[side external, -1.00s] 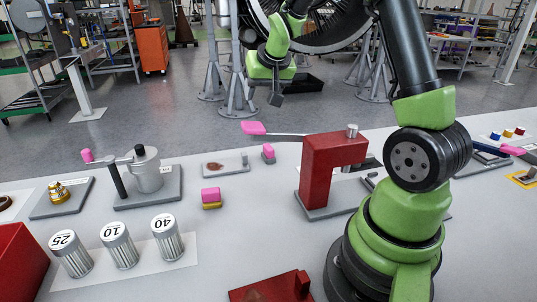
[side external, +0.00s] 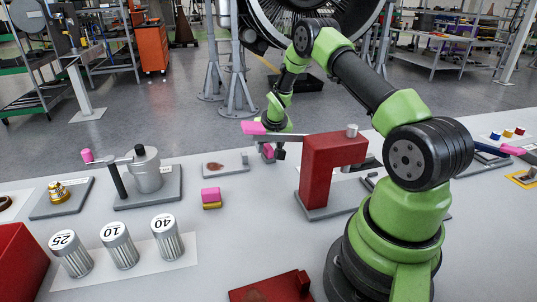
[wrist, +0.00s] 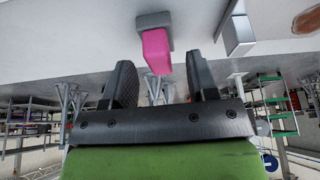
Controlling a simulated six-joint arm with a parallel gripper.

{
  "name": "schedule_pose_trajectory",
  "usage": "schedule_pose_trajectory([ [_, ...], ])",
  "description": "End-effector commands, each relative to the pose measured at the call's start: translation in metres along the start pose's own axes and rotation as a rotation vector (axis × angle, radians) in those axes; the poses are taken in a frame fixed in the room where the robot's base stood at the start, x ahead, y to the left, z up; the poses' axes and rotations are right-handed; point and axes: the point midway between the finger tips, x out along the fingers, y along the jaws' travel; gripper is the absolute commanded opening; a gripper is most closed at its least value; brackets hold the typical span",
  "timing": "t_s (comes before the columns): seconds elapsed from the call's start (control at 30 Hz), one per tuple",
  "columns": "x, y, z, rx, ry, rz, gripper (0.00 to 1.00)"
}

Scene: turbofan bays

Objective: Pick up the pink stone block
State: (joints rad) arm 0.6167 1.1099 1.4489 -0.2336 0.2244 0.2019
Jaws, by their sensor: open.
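A small pink block on a grey base (side external: 268,151) is on the white bench, beneath the pink-ended lever of the red press. In the wrist view the same pink block (wrist: 156,52) is just beyond the fingertips, roughly centred between them. My gripper (side external: 275,154) is low over the bench beside this block, its fingers open and empty; the side view partly hides the block. The fingers also show in the wrist view (wrist: 160,68). A second pink block (side external: 210,194), on a yellow layer, lies on the bench to the left.
The red press (side external: 330,168) stands right of my gripper, and its lever (side external: 290,135) reaches out close to my gripper. A small plate with a reddish-brown patch (side external: 217,166) lies left. Several labelled canisters (side external: 118,246) stand front left.

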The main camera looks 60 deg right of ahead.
Motion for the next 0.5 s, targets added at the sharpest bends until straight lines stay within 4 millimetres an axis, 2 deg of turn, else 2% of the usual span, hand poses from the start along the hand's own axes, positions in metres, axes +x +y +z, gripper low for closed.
schedule_pose_trajectory([
  [0.13,0.016,0.000,0.000,0.001,0.000,0.000,0.53],
  [0.4,0.019,0.000,0.000,0.001,0.001,0.000,0.53],
  [0.43,0.019,0.000,0.000,0.001,0.001,0.000,0.51],
  [0.5,0.018,0.000,0.000,0.001,0.001,0.000,0.35],
])
